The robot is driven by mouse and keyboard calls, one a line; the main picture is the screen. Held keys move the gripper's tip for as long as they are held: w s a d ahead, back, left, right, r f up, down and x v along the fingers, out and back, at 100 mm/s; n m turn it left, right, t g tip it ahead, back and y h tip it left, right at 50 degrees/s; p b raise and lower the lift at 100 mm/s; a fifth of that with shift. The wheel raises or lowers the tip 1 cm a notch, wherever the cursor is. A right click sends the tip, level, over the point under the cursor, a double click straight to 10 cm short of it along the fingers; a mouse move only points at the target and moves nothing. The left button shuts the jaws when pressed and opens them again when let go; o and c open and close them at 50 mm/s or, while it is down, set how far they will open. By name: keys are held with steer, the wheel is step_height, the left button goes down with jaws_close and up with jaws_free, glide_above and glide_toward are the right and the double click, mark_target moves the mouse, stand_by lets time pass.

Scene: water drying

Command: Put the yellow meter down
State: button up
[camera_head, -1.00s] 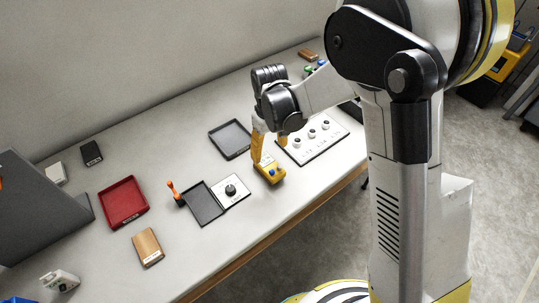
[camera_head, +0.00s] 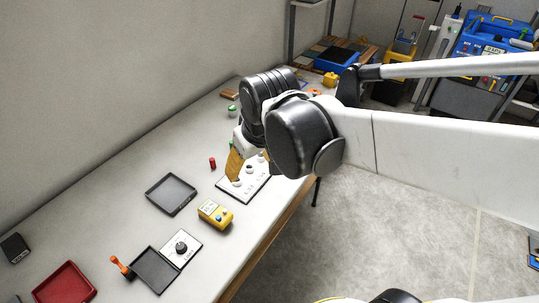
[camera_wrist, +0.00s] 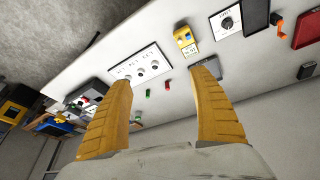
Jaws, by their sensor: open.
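The yellow meter (camera_head: 215,213) lies on the table between the grey tray and the table's front edge. Nothing holds it. It also shows in the wrist view (camera_wrist: 184,39), beyond my fingers. My gripper (camera_wrist: 160,90) is open and empty in the wrist view, its two orange fingers well apart. In the head view my gripper (camera_head: 236,168) is over the white panel with knobs, to the upper right of the meter and apart from it. One finger is hidden behind my arm there.
The white panel (camera_head: 246,189) lies right of the meter. An empty grey tray (camera_head: 171,194), a dial plate (camera_head: 181,247), a dark tray (camera_head: 155,270), an orange-handled tool (camera_head: 121,265) and a red tray (camera_head: 65,284) lie left. A small red cylinder (camera_head: 212,163) stands behind.

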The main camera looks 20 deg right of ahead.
steer(key=s+d+r+m+t, duration=0.1)
steer(key=s+d+m+t, duration=0.1)
steer(key=s+d, duration=0.3)
steer(key=s+t, duration=0.1)
steer(key=s, duration=0.2)
steer(key=shift+s+r+m+h, duration=0.2)
steer(key=shift+r+m+h, duration=0.05)
steer(key=shift+m+h, duration=0.05)
stand_by(2.7)
